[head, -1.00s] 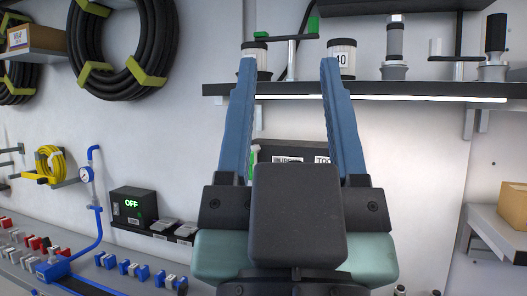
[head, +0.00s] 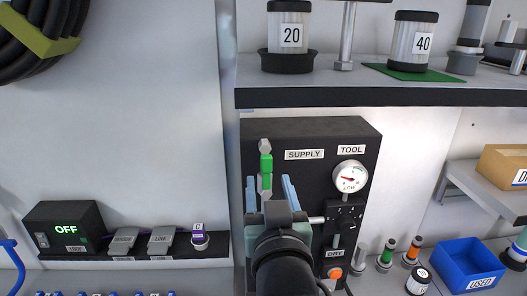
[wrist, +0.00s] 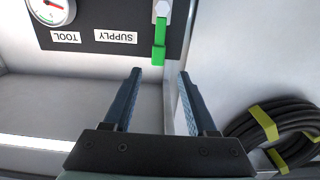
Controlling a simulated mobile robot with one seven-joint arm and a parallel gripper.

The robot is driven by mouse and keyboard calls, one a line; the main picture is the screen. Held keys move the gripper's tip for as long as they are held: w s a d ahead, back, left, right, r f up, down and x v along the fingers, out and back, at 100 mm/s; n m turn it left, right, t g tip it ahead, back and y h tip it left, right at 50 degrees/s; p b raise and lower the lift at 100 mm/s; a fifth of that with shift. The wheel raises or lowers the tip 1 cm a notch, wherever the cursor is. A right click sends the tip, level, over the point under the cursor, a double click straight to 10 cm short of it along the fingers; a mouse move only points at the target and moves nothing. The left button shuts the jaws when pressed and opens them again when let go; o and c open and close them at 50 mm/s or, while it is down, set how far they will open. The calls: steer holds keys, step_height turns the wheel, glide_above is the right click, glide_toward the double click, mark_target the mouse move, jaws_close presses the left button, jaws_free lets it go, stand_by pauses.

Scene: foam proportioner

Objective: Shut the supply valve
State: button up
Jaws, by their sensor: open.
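The supply valve (head: 266,165) is a green lever with a grey end, standing upright at the left edge of a black panel (head: 310,135), left of the SUPPLY label. In the wrist view the green lever (wrist: 159,42) shows upside down at the panel's edge. My gripper (head: 269,182) is open and empty, in front of the panel's lower left. In the wrist view its fingertips (wrist: 160,72) are spread, with the lever beyond the gap between them and apart from both. My gripper and arm hide the panel's lower left.
A gauge (head: 350,177) marked TOOL and a black knob (head: 347,217) sit on the panel's right. A shelf (head: 380,95) with canisters hangs above. An OFF box (head: 65,228) stands at left. A blue bin (head: 468,265) and small bottles stand at right.

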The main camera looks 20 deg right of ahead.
mark_target(267, 163)
steer(key=p+x, duration=0.3)
steer(key=x, duration=0.5)
steer(key=shift+w+d, duration=0.3)
jaws_close()
stand_by(1.2)
